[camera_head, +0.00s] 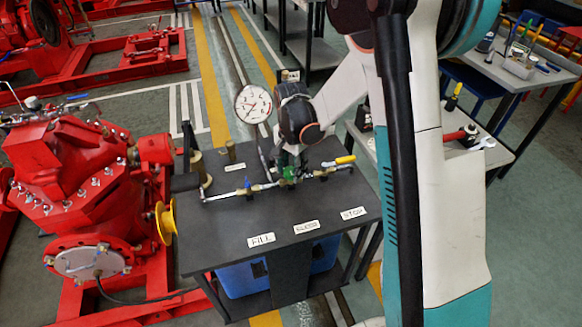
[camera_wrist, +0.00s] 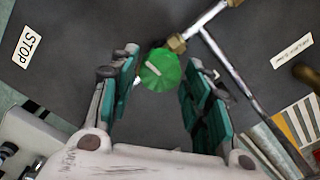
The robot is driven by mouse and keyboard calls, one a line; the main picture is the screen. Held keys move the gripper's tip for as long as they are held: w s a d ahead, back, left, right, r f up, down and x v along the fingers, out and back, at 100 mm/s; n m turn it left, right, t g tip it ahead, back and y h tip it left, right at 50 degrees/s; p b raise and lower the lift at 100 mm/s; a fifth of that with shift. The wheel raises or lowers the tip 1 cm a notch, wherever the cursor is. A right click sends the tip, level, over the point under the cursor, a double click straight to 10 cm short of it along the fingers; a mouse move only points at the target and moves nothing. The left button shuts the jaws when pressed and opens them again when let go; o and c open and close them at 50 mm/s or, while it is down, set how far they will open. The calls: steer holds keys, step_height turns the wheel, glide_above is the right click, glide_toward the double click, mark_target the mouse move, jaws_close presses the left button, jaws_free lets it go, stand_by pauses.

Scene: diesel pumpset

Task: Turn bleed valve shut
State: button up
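The bleed valve has a round green handwheel (camera_wrist: 160,70) with a pale mark on its top, fixed to a brass fitting on a thin pipe. In the head view the green handwheel (camera_head: 289,173) is partly hidden under my gripper (camera_head: 290,157). It sits behind the middle label (camera_head: 307,227), which seems to read BLEED. In the wrist view my gripper (camera_wrist: 160,60) is open. Its two teal-padded fingers stand on either side of the handwheel, with a visible gap on both sides. I cannot tell how deep the fingers reach around it.
On the same dark table (camera_head: 220,225), a blue-handled valve (camera_head: 247,185) is left of the green one and a yellow handle (camera_head: 345,159) is right. A pressure gauge (camera_head: 253,104) stands behind. A red pump (camera_head: 90,200) is at left, a side bench (camera_head: 500,150) at right.

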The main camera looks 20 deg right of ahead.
mark_target(291, 171)
stand_by(0.3)
step_height(291, 171, up, 12)
stand_by(0.6)
steer(key=s+r+n+t, duration=0.3)
steer(key=s+r+n, duration=0.2)
steer(key=s+r, duration=0.5)
steer(key=s+n+t, duration=0.4)
steer(key=s+n, duration=0.2)
steer(key=s, duration=0.7)
steer(key=shift+s+f, duration=0.25)
steer(key=shift+f, duration=0.05)
